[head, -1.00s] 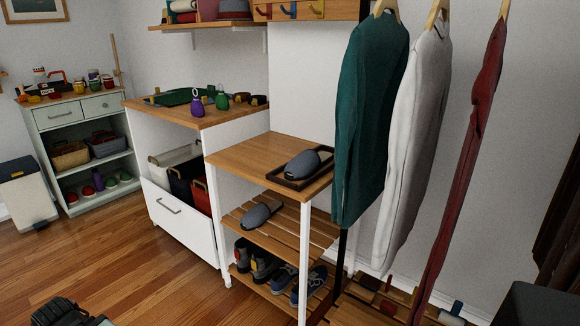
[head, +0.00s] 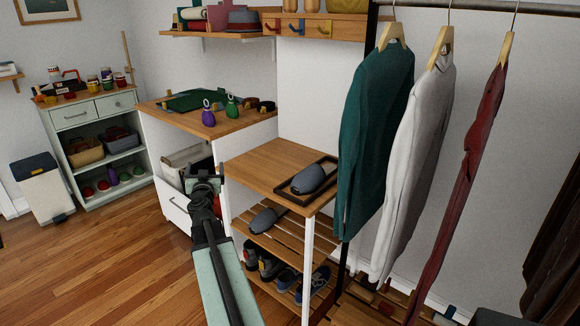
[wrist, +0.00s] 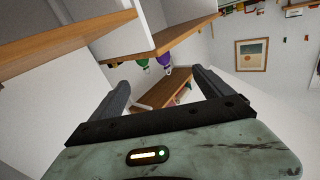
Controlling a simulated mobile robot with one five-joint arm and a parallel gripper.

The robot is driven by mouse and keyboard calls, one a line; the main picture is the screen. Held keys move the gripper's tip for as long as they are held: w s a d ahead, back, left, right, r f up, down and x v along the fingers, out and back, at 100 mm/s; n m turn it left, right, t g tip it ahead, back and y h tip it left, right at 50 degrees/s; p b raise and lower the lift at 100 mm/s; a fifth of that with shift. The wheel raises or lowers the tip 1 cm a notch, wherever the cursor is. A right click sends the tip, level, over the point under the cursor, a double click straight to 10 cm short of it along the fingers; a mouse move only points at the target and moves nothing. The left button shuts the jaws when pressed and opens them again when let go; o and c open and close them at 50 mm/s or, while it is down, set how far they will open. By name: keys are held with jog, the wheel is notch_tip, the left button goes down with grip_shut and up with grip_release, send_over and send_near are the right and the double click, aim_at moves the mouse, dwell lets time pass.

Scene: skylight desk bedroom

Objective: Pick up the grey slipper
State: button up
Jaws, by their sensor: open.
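One grey slipper (head: 314,178) lies in a dark tray (head: 288,199) on the wooden top of the shoe rack. A second grey slipper (head: 266,220) lies on the slatted shelf below, partly under the top. My gripper (head: 205,172) is raised in front of the white cabinet, left of the rack and apart from both slippers. In the wrist view my gripper (wrist: 162,84) has its two fingers spread with nothing between them. Neither slipper can be made out in the wrist view.
Boots (head: 268,263) and blue shoes (head: 313,285) stand on the lowest shelf. A green coat (head: 375,140) hangs close to the rack's right side. Purple (head: 208,114) and green (head: 231,107) items stand on the cabinet top (head: 215,129). Wooden floor (head: 130,260) at left is clear.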

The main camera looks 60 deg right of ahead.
jog(key=s+d+r+m+g+h+p, duration=0.15)
jog(key=s+d+m+g, duration=0.3)
jog(key=s+d, duration=0.5)
jog(key=m+g+y+p, duration=0.2)
jog(key=m+g, duration=0.3)
jog(key=g, duration=0.5)
send_near(309, 173)
jog(key=shift+n, duration=0.25)
jog(key=x, duration=0.4)
jog(key=shift+d+r, duration=0.1)
jog(key=shift+d, duration=0.15)
jog(key=shift+s, duration=0.15)
jog(key=b+x, duration=0.2)
jog(key=x, duration=0.6)
jog(key=shift+a, duration=0.2)
